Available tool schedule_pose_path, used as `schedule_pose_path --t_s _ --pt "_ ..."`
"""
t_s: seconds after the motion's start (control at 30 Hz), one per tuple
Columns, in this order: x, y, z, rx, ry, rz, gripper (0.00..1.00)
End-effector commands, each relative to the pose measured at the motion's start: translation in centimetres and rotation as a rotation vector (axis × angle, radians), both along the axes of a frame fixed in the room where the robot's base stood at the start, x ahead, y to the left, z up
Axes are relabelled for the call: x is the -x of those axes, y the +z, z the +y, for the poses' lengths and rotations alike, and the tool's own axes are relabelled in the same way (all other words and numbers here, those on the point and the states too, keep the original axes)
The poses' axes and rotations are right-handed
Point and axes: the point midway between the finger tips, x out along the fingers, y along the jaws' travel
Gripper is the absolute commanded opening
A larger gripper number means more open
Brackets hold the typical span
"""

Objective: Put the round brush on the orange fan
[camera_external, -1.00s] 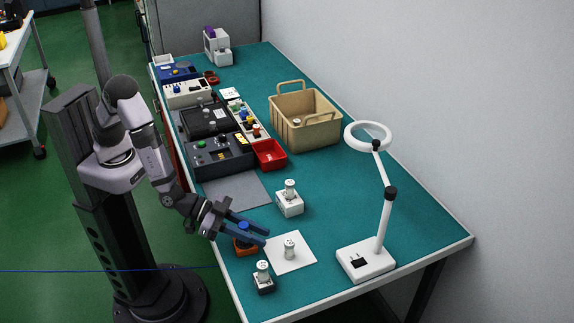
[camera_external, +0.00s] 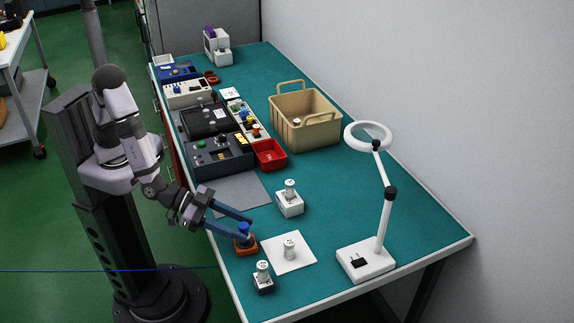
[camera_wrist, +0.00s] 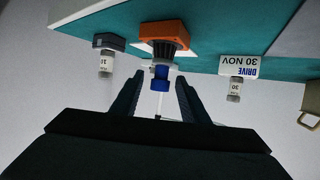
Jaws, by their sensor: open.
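The orange fan (camera_external: 244,248) sits on the teal bench near its left edge; it also shows in the wrist view (camera_wrist: 164,32). A blue-topped round piece, seemingly the round brush (camera_external: 243,231), stands upright on it. In the wrist view the brush (camera_wrist: 160,84) shows its blue end, with a pale and a dark part between that and the fan. My gripper (camera_external: 245,227) is open, with its fingertips close to the brush. In the wrist view the blue end lies between my fingers (camera_wrist: 160,77), with gaps on both sides.
A dark block with a white cylinder (camera_external: 263,270), a white card with another cylinder (camera_external: 289,250) and a white block with a cylinder (camera_external: 289,198) stand nearby. A magnifier lamp (camera_external: 384,225), a red bin (camera_external: 269,154) and a tan basket (camera_external: 304,131) are farther off.

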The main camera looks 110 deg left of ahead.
Motion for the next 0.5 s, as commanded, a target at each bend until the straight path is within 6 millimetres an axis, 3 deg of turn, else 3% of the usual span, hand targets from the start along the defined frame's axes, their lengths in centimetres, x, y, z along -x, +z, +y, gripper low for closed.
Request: schedule_pose_path --t_s 0.2,0.5 --pt "3.5 1.5 -0.7 0.001 -0.004 -0.001 0.41" --pt "5.9 2.5 -1.0 0.000 -0.001 0.000 0.41"
